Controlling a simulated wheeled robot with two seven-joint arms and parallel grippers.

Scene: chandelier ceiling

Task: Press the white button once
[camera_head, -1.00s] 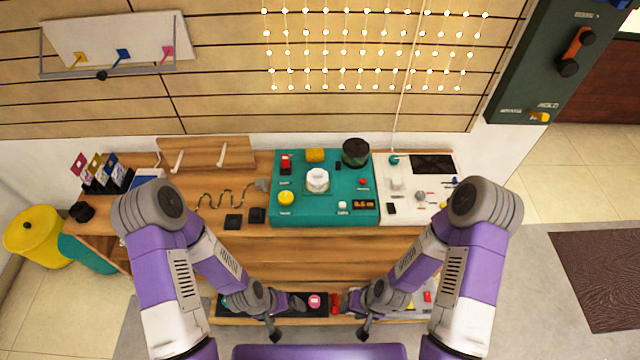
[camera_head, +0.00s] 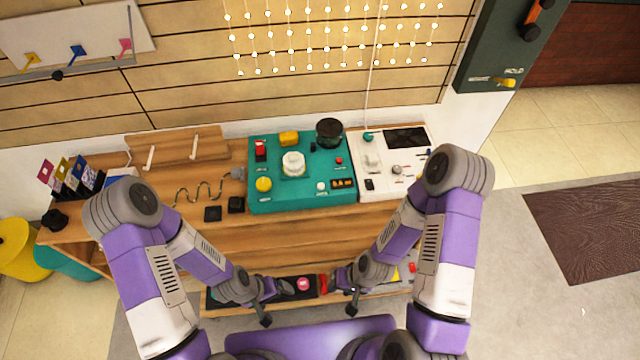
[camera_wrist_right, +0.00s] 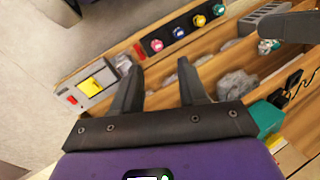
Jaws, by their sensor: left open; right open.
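A teal panel (camera_head: 262,202) sits on the wooden desk. A small round white button (camera_head: 321,187) is at its front right, left of a small dark display. A large white stacked round knob (camera_head: 293,163) stands near the panel's middle. My left gripper (camera_head: 272,303) is low in front of the desk, open and empty. My right gripper (camera_head: 347,296) is also low in front of the desk, apart from the panel. In the right wrist view my right gripper (camera_wrist_right: 158,68) is open, with nothing between its fingers; the white button is not in that view.
The panel also has a yellow button (camera_head: 264,184), a red switch (camera_head: 260,149) and a dark round jar (camera_head: 329,131). A white panel (camera_head: 372,185) adjoins on the right. A lower shelf with coloured buttons (camera_wrist_right: 180,32) lies below the desktop. Open floor (camera_head: 545,290) is at right.

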